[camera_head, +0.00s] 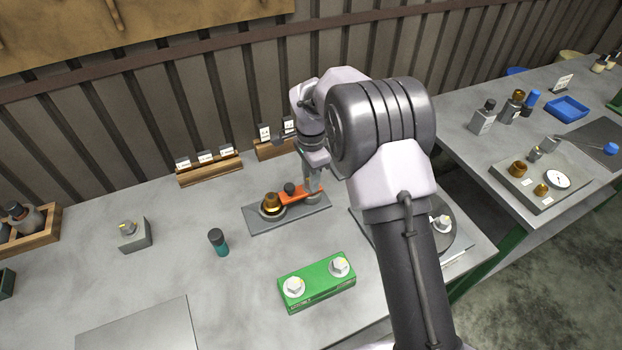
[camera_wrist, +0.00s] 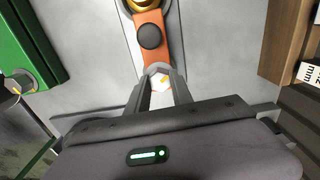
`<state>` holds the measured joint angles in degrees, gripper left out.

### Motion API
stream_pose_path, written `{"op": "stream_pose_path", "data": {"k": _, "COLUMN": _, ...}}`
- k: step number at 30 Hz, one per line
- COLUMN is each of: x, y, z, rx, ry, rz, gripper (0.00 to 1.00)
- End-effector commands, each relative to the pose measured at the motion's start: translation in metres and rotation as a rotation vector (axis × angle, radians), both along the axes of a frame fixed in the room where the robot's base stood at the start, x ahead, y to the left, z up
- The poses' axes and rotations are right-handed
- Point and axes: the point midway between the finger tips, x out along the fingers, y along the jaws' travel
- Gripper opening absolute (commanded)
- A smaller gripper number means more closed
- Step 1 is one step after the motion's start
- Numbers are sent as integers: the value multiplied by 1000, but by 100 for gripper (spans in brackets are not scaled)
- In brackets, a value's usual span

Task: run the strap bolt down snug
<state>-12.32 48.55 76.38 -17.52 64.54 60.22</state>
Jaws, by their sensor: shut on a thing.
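The orange strap (camera_head: 295,196) lies on a grey plate (camera_head: 262,222), running from a brass fitting (camera_head: 270,203) to the strap bolt. A black knob (camera_head: 290,188) stands on the strap; it also shows in the wrist view (camera_wrist: 150,36). In the wrist view the bolt's pale hex head (camera_wrist: 160,80) with a yellow mark sits at the near end of the strap (camera_wrist: 151,52). My gripper (camera_wrist: 160,84) points down, its two fingers shut on the bolt head's sides. In the head view my gripper (camera_head: 313,190) stands at the strap's right end. Whether the bolt is fully seated is hidden.
A green block with two hex heads (camera_head: 317,284) is in front of the plate. A teal-and-black bottle (camera_head: 218,242) and a grey block (camera_head: 134,235) stand to the left. Wooden label racks (camera_head: 209,169) line the back. A dark round disc is partly behind my arm.

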Motion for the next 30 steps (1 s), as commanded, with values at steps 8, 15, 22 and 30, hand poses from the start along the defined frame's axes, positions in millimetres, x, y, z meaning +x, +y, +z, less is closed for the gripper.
{"op": "stream_pose_path", "data": {"k": 8, "x": 0, "y": 0, "z": -1, "rx": -1, "ry": -1, "rz": -258, "gripper": 0}}
{"op": "stream_pose_path", "data": {"k": 15, "x": 0, "y": 0, "z": 0, "rx": 0, "ry": -2, "rz": -461, "gripper": 0}}
{"op": "stream_pose_path", "data": {"k": 22, "x": 0, "y": 0, "z": 0, "rx": 0, "ry": -1, "rz": -608, "gripper": 0}}
{"op": "stream_pose_path", "data": {"k": 30, "x": 0, "y": 0, "z": 0, "rx": 0, "ry": -1, "rz": -704, "gripper": 0}}
